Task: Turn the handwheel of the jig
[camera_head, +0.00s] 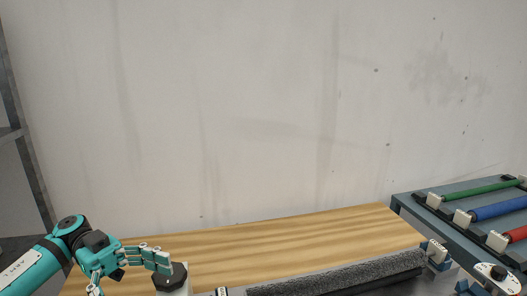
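My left gripper (131,278) is at the lower left. Its two fingers are spread apart, one pointing right and one pointing down, with nothing seen between them. A small pale block with a dark top (172,277) stands right by the tip of the right-pointing finger; whether they touch I cannot tell. No handwheel can be made out for certain. A white rounded part with a red mark and a dark knob (497,276) is at the lower right corner, partly cut off; I cannot tell if it belongs to the jig.
A wooden board (290,236) lies along the wall. A long speckled grey roller (340,277) lies in front of it. A blue-grey frame (415,205) at the right carries green, blue and red rollers. A dark upright post (32,150) stands at the left.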

